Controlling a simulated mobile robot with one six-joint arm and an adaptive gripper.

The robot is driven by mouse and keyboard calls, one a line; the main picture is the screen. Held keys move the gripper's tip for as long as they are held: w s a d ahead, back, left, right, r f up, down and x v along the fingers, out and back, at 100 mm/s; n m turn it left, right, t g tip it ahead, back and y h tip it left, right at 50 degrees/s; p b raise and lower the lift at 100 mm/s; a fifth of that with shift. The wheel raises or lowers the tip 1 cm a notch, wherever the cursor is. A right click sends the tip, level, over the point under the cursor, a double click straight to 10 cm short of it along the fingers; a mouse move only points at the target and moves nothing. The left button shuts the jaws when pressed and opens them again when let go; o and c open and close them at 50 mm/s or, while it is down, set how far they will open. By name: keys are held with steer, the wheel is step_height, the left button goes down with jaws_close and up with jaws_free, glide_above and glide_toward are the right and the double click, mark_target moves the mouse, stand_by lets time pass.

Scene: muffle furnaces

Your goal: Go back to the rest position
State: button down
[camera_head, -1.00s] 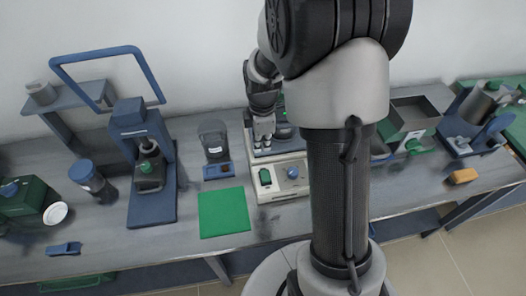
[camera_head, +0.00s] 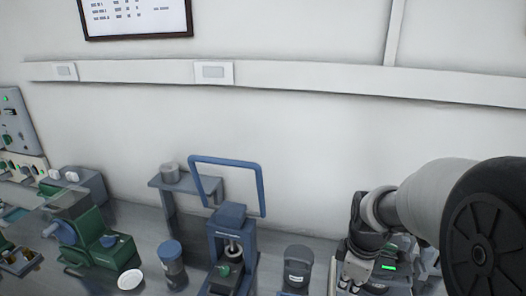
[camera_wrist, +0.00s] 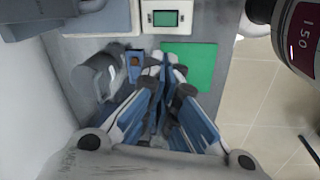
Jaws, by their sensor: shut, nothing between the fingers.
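My gripper (camera_wrist: 164,78) reaches up from the bottom of the wrist view, its blue and grey fingers drawn together at the tips with nothing held. It hangs over the bench, with a green mat (camera_wrist: 200,68) just beyond and to the right of the fingers. In the head view my arm enters from the right, and my gripper (camera_head: 352,272) points down at the bottom, in front of a device with a green display (camera_head: 389,267). Its fingertips are hard to make out there.
A blue press (camera_head: 230,250), a dark blue-capped jar (camera_head: 171,262) and a dark container (camera_head: 297,268) stand left of my gripper. Floor tiles (camera_wrist: 250,95) show at right.

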steer(key=s+a+r+m+t, duration=0.1)
steer(key=s+a+r+m, duration=0.1)
steer(key=s, duration=0.4)
steer(key=s+a+r+m+t, duration=0.1)
steer(key=s+a+r+m, duration=0.2)
steer(key=s+r+m, duration=0.2)
steer(key=s+a+r+m+t, duration=0.1)
steer(key=s+a+r+m, duration=0.1)
steer(key=s, duration=0.6)
steer(key=r+m, duration=0.1)
steer(key=m, duration=0.1)
steer(key=shift+a+r+m+b, duration=0.35)
steer(key=shift+m+b, duration=0.05)
